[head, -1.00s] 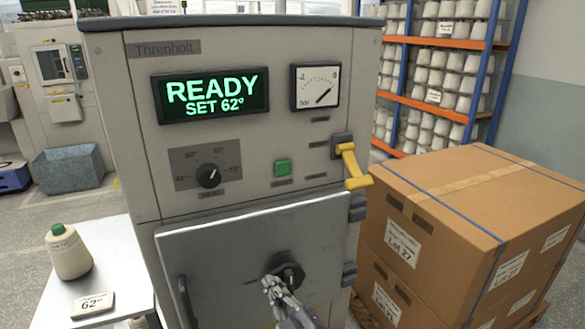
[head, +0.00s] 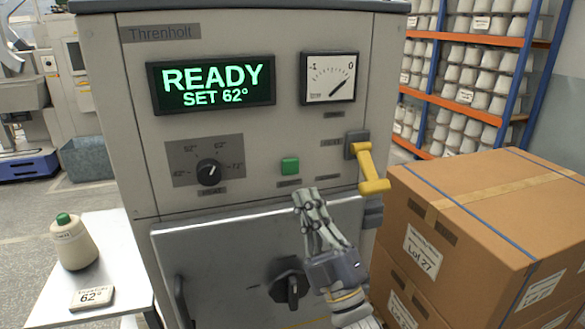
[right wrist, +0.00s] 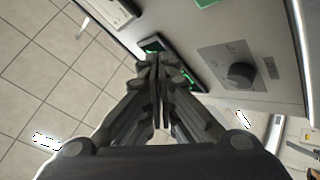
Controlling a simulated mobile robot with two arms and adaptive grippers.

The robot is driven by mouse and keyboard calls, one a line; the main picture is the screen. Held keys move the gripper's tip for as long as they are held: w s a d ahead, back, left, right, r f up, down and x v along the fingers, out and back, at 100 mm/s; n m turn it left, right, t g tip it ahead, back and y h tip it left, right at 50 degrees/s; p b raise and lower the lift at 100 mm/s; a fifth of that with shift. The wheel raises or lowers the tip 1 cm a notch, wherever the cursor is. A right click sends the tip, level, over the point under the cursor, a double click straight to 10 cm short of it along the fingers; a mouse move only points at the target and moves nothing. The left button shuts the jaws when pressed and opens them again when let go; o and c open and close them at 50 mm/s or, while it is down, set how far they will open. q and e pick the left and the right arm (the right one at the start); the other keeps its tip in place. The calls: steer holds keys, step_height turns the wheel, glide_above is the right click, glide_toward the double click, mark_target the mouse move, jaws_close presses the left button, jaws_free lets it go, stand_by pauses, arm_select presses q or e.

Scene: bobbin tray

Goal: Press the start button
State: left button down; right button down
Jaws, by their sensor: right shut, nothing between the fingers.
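My right gripper (head: 309,194) is shut and empty. Its fingertips show just below and right of the button in the head view; the button is uncovered. I cannot tell how far they are from the panel. In the right wrist view the shut fingers (right wrist: 158,62) point at the panel, and the green button (right wrist: 207,3) is cut off by the top edge. The display (head: 212,85) reads "READY SET 62°". My left gripper is not in view.
A yellow lever (head: 369,169) sticks out right of the button. The dial (head: 210,172) is on the left, and a door handle (head: 291,284) is below. Cardboard boxes (head: 490,220) stand close on the right. A side table (head: 112,240) holds a bobbin (head: 72,243).

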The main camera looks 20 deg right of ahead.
mark_target(290, 167)
steer(key=shift+w+a+b, duration=0.1)
steer(key=shift+w+b, duration=1.05)
steer(key=shift+w, duration=3.3)
steer(key=shift+w, duration=0.1)
steer(key=shift+w, duration=0.35)
steer(key=shift+w+b, duration=0.35)
steer(key=shift+w, duration=0.05)
steer(key=shift+s, duration=0.1)
steer(key=shift+s+p, duration=0.35)
steer(key=shift+s, duration=0.45)
